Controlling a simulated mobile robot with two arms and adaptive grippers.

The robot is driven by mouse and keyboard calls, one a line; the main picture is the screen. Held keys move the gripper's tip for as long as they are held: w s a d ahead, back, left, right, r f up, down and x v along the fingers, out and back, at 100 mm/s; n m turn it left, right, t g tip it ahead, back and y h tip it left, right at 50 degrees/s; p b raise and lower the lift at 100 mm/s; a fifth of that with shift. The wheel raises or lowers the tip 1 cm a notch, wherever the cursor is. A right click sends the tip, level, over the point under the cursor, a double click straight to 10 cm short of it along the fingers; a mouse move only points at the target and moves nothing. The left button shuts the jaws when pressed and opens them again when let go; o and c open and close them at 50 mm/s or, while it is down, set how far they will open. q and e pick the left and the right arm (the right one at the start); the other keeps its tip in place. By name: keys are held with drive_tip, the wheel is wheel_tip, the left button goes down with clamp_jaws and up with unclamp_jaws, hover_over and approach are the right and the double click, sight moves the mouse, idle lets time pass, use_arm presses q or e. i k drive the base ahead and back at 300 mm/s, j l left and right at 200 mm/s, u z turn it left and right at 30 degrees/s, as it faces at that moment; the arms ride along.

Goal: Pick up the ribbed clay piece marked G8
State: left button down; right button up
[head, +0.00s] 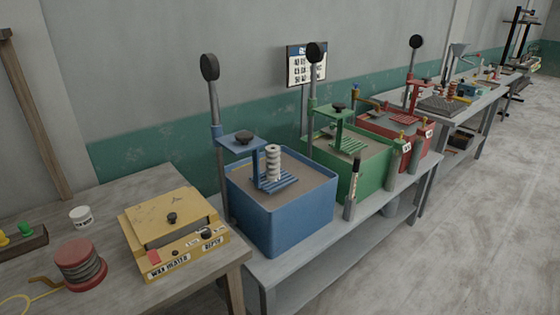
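A pale ribbed piece (273,163) stands upright on the blue slatted stand (276,184) of the blue tub (285,222). No G8 mark can be read on it, so I cannot tell whether it is the piece named. A small reddish-tan ribbed shape (452,89) stands on the far bench at the right, too small to read. Neither of my grippers is in view.
A yellow wax heater (165,212), a red-flanged spool (80,264) and a white jar (81,216) sit on the left wooden table. Green (372,173) and red (395,128) tubs stand beyond the blue one. Tall lever posts rise behind the tubs. The floor (470,240) at right is clear.

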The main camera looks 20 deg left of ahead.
sight(449, 97)
drive_tip(key=i+l+z, duration=0.35)
drive_tip(key=i, duration=0.25)
drive_tip(key=i+l+z, duration=0.35)
drive_tip(key=i, duration=0.3)
drive_tip(key=i+z, duration=0.35)
drive_tip(key=i, duration=0.35)
drive_tip(key=i+u, duration=0.15)
drive_tip(key=i, duration=0.3)
drive_tip(key=i+l+u, duration=0.15)
drive_tip(key=i, duration=0.3)
drive_tip(key=i+l+u, duration=0.15)
drive_tip(key=i, duration=0.3)
drive_tip(key=i+l+u, duration=0.15)
drive_tip(key=i, duration=0.3)
